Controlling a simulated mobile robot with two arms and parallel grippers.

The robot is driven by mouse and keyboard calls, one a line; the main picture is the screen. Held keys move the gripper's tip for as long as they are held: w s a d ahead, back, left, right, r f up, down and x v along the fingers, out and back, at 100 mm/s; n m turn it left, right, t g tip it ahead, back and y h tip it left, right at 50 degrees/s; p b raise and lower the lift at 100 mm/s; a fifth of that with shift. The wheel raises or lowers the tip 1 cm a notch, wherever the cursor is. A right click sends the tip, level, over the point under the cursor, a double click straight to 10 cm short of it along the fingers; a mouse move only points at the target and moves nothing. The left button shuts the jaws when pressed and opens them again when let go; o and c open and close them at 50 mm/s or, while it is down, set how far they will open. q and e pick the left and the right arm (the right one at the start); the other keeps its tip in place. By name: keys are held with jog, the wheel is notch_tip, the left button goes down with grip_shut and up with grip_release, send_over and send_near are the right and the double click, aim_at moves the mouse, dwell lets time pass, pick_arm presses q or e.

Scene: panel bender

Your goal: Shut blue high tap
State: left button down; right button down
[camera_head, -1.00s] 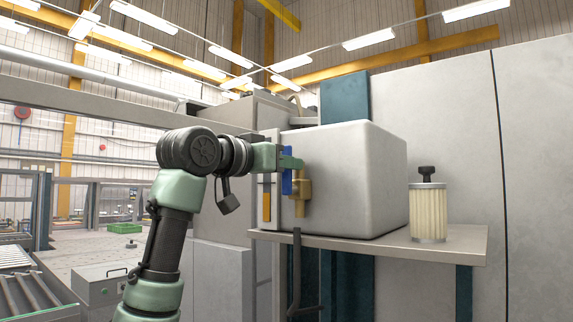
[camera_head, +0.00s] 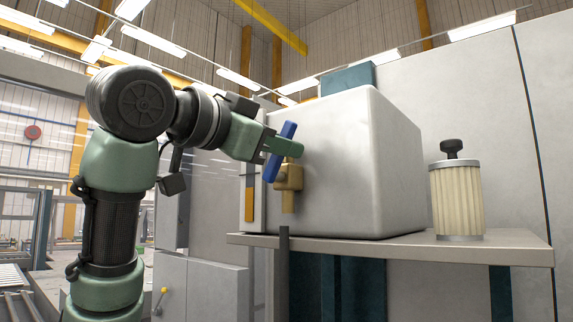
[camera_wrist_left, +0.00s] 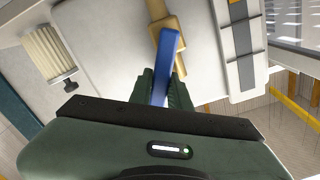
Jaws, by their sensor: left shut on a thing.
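The blue tap handle (camera_head: 279,151) sits on a brass tap body (camera_head: 289,186) at the left face of a light grey tank. The handle stands tilted, its top leaning right. My left gripper (camera_head: 274,147) is shut on the blue handle. In the left wrist view, the blue handle (camera_wrist_left: 166,68) runs between the green fingers (camera_wrist_left: 164,88), with the brass body (camera_wrist_left: 160,25) behind it. My right gripper is in neither view.
The grey tank (camera_head: 335,160) stands on a shelf (camera_head: 400,246). A pleated filter cartridge with a black knob (camera_head: 457,195) stands on the shelf at the right. A gauge strip with an orange part (camera_head: 250,204) is just left of the tap.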

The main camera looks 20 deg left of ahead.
pick_arm(q)
jog(key=shift+s+d+f+m, duration=0.1)
jog(key=shift+m, duration=0.4)
jog(key=shift+d+f+m, duration=0.1)
jog(key=shift+d+m, duration=0.05)
jog(key=shift+m, duration=0.25)
jog(key=shift+s+d+f+m, duration=0.1)
jog(key=shift+d+f+m, duration=0.05)
jog(key=shift+m, duration=0.35)
jog(key=shift+s+d+f+m, duration=0.1)
jog(key=shift+d+m, duration=0.05)
jog(key=shift+m, duration=0.35)
jog(key=shift+s+d+f+m+p, duration=0.15)
jog(key=shift+f+m, duration=0.45)
jog(key=shift+m, duration=0.75)
jog(key=shift+w+d+f+m+p, duration=0.1)
jog(key=shift+d+f+m, duration=0.35)
jog(key=shift+m, duration=0.95)
jog(key=shift+s+d+f+m+p, duration=0.1)
jog(key=shift+f+m, duration=0.6)
jog(key=shift+m, duration=0.65)
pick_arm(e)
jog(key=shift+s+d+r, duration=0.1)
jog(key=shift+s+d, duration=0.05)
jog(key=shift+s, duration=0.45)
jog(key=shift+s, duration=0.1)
pick_arm(q)
jog(key=c, duration=1.3)
grip_release()
jog(key=shift+f, duration=0.1)
